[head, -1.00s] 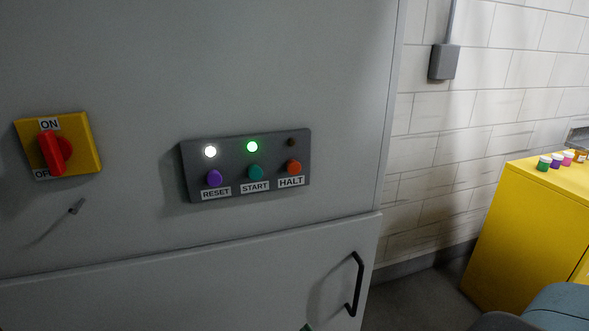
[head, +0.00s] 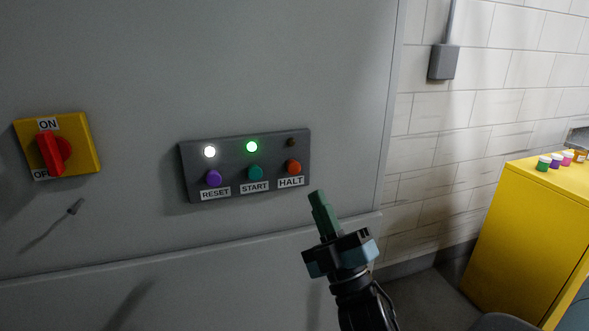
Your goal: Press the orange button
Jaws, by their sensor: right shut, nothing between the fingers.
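The orange button (head: 293,167) is on the right of a dark control panel (head: 228,163), above the label HALT. The panel is fixed to a grey cabinet front. My right gripper (head: 318,199) is shut and empty, its green fingers pointing up, just below and right of the orange button in the head view. It looks apart from the button. My left gripper is not in view.
A purple button (head: 214,178) and a teal button (head: 255,173) sit left of the orange one. A yellow switch box (head: 86,145) with a red handle is at the left. A yellow cabinet (head: 515,235) with several small jars stands at the right.

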